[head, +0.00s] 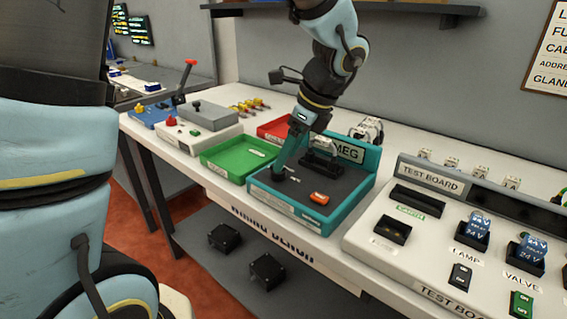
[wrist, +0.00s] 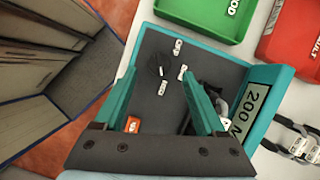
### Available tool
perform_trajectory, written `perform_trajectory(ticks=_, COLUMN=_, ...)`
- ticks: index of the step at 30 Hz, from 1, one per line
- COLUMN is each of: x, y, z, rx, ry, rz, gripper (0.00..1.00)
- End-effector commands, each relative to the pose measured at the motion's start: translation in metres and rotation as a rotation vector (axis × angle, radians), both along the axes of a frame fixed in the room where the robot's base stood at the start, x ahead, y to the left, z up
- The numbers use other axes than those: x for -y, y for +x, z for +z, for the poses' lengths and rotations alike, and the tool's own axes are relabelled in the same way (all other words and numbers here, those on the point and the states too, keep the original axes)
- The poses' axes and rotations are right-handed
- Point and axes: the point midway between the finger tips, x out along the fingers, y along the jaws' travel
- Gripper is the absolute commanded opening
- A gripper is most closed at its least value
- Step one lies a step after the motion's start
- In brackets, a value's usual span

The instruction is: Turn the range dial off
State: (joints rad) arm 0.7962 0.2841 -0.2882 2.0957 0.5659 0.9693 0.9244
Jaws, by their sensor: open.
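The teal tester (head: 335,222) with a dark grey top stands on the bench; its display (wrist: 254,102) reads "200 M", cut off at the edge. The range dial is a small black knob (wrist: 157,66) on its top, with several white labels (wrist: 177,46) around it; their text is too small to read. In the head view the dial (head: 278,174) is partly hidden by my gripper. My gripper (wrist: 158,78) is open, its teal fingers either side of the dial in the wrist picture. In the head view my gripper (head: 284,164) is low by the dial; I cannot tell whether it touches.
An orange button (head: 319,198) and a black handle (head: 322,166) are on the tester's top. A green tray (head: 213,152) and a red tray (head: 270,130) stand left and behind. The test board (head: 415,262) is to the right. The bench's front edge is close.

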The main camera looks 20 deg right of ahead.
Motion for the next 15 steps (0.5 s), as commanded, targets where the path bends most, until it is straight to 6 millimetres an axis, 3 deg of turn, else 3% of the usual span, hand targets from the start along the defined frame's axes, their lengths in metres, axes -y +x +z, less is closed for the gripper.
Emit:
perform_trajectory(ticks=6, x=-0.008, y=0.008, z=-0.026, rx=-0.001, ry=0.001, rz=-0.001, gripper=0.73)
perform_trajectory(ticks=15, x=-0.010, y=0.010, z=-0.034, rx=0.000, ry=-0.002, rz=0.001, gripper=0.73)
